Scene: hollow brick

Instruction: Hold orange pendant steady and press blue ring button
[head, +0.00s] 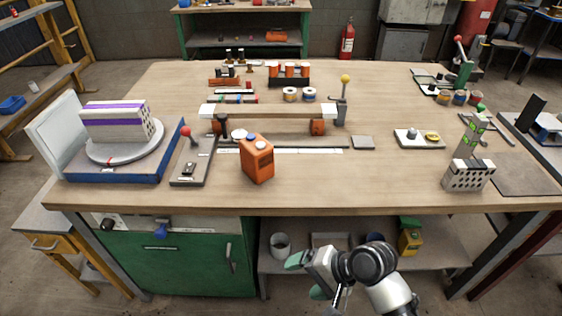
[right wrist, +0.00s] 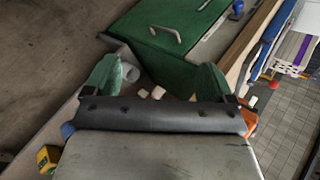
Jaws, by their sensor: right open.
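The orange pendant (head: 257,160) stands upright on the workbench, left of centre near the front edge. A pale round button and a bluish one show on its top; the blue ring itself is too small to make out clearly. My right gripper (head: 308,276) is open and empty, low in front of the bench and right of the pendant, well apart from it. Its two green fingertips also show spread in the right wrist view (right wrist: 157,80). An orange patch (right wrist: 251,119), probably the pendant, is partly hidden behind the gripper there. My left gripper is in neither view.
A red-knobbed lever (head: 187,148) on a grey plate stands just left of the pendant. A rail fixture (head: 268,111) lies behind it. A hollow brick (head: 468,175) stands at the right front. The green cabinet (head: 190,262) and lower shelf lie below the bench top (head: 330,190).

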